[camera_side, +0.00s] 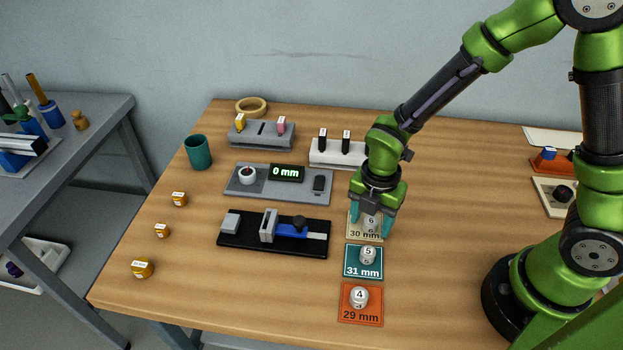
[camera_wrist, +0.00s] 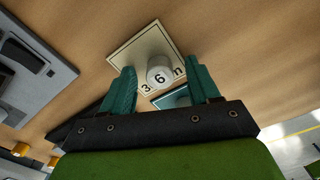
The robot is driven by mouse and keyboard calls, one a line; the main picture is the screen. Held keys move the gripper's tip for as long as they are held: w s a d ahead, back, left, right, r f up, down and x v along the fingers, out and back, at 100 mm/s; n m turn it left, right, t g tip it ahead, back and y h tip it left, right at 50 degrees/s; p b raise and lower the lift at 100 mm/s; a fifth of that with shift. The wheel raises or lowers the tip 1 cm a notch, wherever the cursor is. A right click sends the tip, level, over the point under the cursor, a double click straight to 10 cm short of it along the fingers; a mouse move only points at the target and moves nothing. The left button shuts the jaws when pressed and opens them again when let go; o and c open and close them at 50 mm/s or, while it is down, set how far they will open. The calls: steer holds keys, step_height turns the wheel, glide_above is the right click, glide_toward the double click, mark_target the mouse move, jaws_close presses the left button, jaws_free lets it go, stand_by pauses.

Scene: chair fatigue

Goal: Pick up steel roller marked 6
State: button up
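The steel roller marked 6 (camera_side: 370,222) is a small pale cylinder standing on a cream card (camera_side: 360,236) reading 30 mm. In the wrist view the roller (camera_wrist: 160,75) shows its 6 on top, and the card (camera_wrist: 140,45) lies under it. My gripper (camera_side: 370,218) points down over the card. In the wrist view its teal fingers (camera_wrist: 164,80) are apart, one on each side of the roller, with visible gaps. Whether the fingertips reach down to roller height is hard to tell.
Roller 5 (camera_side: 367,255) stands on a teal 31 mm card and roller 4 (camera_side: 359,296) on an orange 29 mm card, nearer the front. A black vise-like fixture (camera_side: 245,245) and a grey gauge with a 0 mm display (camera_side: 287,172) lie left. Table right of the cards is clear.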

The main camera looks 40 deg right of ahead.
jaws_close()
